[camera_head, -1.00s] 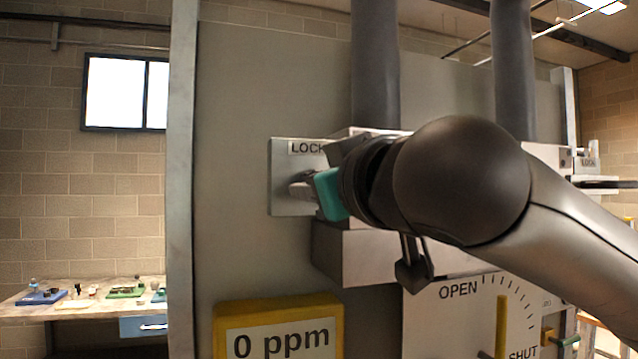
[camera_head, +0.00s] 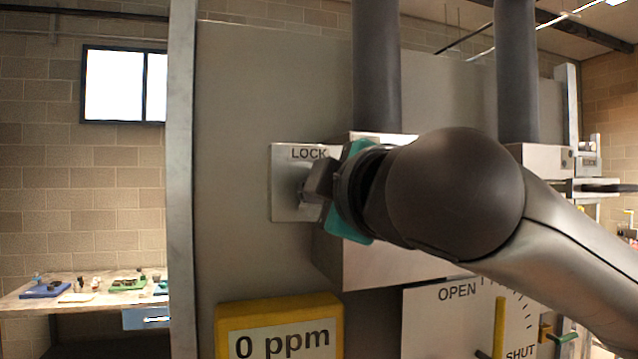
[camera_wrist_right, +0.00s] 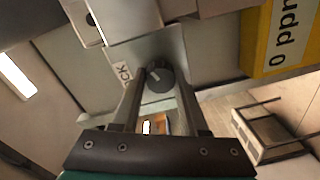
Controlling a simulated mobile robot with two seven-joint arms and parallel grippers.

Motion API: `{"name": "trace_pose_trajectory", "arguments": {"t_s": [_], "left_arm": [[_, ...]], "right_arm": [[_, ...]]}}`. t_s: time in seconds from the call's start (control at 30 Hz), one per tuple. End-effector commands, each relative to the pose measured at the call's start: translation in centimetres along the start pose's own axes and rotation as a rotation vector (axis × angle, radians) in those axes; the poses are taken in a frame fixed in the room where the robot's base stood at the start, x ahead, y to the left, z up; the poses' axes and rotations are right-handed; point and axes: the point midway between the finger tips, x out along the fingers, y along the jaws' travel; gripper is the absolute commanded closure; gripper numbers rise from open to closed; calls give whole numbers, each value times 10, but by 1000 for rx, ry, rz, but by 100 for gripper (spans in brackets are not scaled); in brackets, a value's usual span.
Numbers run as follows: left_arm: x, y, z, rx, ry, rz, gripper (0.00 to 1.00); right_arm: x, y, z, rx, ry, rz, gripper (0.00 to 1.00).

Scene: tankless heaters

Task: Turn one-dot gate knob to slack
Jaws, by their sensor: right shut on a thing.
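A grey metal plate (camera_head: 284,208) labelled LOCK is fixed to the large grey panel. It also shows in the wrist view (camera_wrist_right: 172,42), seen turned. A dark round knob (camera_wrist_right: 159,74) with a pale stripe stands on this plate. In the wrist view my right gripper (camera_wrist_right: 160,88) has its two fingers on either side of the knob, shut on it. In the head view my right gripper (camera_head: 312,190) is against the plate and hides most of the knob. I cannot make out any dots or a slack mark. My left gripper is in neither view.
Beside the plate is a metal box (camera_head: 385,262) with a dark pipe (camera_head: 377,70) above it. Below are a yellow-framed 0 ppm display (camera_head: 280,342) and an OPEN/SHUT dial plate (camera_head: 450,325) with a yellow handle (camera_head: 499,325). A workbench (camera_head: 85,292) stands far left.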

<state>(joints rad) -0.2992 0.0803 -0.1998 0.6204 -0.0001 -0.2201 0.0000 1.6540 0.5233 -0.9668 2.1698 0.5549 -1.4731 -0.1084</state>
Motion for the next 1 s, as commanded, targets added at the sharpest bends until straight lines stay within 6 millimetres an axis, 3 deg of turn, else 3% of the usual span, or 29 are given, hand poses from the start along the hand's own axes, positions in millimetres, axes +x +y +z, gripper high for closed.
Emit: {"name": "trace_pose_trajectory", "arguments": {"t_s": [0.6,1.0], "left_arm": [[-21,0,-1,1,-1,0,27],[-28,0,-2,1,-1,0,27]], "right_arm": [[0,1,-2,-579,-23,-6,100],[0,-1,-2,-844,-34,-9,100]]}}
